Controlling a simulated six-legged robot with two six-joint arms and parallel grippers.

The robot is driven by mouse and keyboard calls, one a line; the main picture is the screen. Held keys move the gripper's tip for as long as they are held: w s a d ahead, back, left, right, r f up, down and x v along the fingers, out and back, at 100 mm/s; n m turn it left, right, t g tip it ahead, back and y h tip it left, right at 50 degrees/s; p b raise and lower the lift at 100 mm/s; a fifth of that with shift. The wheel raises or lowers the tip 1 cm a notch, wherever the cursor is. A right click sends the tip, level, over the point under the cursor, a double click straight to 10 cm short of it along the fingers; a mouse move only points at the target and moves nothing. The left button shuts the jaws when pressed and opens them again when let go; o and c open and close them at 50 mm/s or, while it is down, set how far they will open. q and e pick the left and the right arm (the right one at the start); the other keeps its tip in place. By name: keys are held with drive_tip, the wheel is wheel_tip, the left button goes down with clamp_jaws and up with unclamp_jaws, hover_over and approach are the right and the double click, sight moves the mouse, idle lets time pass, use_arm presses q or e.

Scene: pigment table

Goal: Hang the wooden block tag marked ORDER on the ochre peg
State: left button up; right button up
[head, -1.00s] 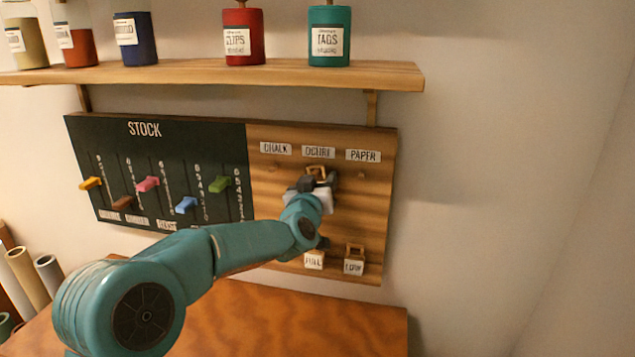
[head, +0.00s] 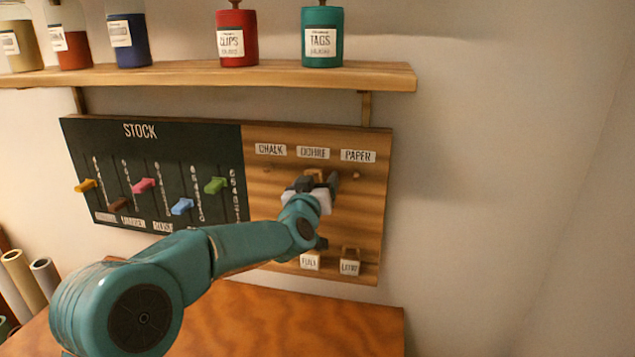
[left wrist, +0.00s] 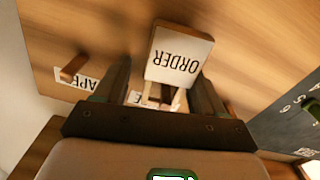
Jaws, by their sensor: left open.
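The ORDER tag (left wrist: 178,55), a wooden block with a white face, shows upside down in the left wrist view, with its wooden loop (left wrist: 163,96) by the partly hidden ochre label (left wrist: 136,98). In the head view only a bit of its wood shows below the OCHRE label (head: 313,153). My left gripper (head: 318,183) is open at the board, its fingers (left wrist: 163,82) on either side of the tag with gaps. The loop is at the ochre peg's place, but the peg is hidden, so I cannot tell whether it passes through the loop. My right gripper is not in view.
The paper peg (left wrist: 75,68) is bare, beside the tag. Tags marked FULL (head: 310,262) and LOW (head: 349,267) hang low on the board. The stock board (head: 140,180) with coloured sliders is at left; a shelf (head: 230,76) with jars is above.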

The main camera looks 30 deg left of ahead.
use_arm(q)
drive_tip(key=shift+a+f, duration=0.3)
